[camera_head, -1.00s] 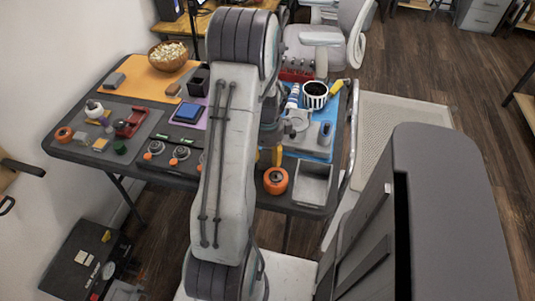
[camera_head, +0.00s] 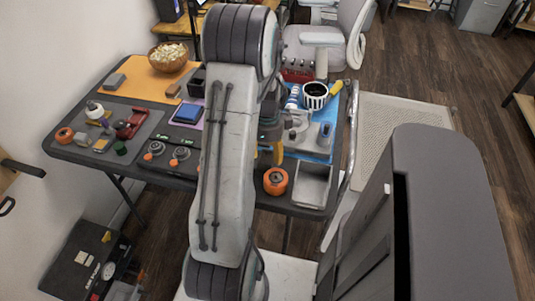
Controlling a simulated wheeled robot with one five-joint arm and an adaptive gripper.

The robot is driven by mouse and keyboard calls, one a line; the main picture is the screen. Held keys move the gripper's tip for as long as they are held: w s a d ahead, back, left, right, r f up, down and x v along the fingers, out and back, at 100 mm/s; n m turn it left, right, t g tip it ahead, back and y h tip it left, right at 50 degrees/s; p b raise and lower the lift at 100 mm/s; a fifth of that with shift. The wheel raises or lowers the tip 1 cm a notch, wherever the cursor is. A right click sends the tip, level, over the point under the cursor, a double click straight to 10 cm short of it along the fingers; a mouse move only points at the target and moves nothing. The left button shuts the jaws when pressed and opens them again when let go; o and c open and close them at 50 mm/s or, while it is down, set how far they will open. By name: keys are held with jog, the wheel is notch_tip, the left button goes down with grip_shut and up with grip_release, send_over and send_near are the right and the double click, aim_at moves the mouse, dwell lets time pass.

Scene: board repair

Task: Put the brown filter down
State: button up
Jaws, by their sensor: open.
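My gripper (camera_head: 270,154) is mostly hidden behind my own arm. An orange-yellow part of it shows just right of the arm, low over the right part of the dark table (camera_head: 240,188), close to the blue mat (camera_head: 314,150). It is open, and nothing brown is seen in it. A small brown block (camera_head: 173,90) lies on the orange mat (camera_head: 142,82) at the back left. I cannot tell whether this is the brown filter. Whatever is directly under or left of the gripper is hidden by the arm.
An orange tape roll (camera_head: 276,181) and a grey metal tray (camera_head: 312,184) stand at the front right edge. A bowl of popcorn (camera_head: 168,57) is at the back left. Two round knobs sit left of the arm.

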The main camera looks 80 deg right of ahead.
aim_at(267, 156)
notch_tip(267, 156, up, 10)
jog(key=shift+a+p, duration=0.15)
jog(key=shift+p, duration=0.3)
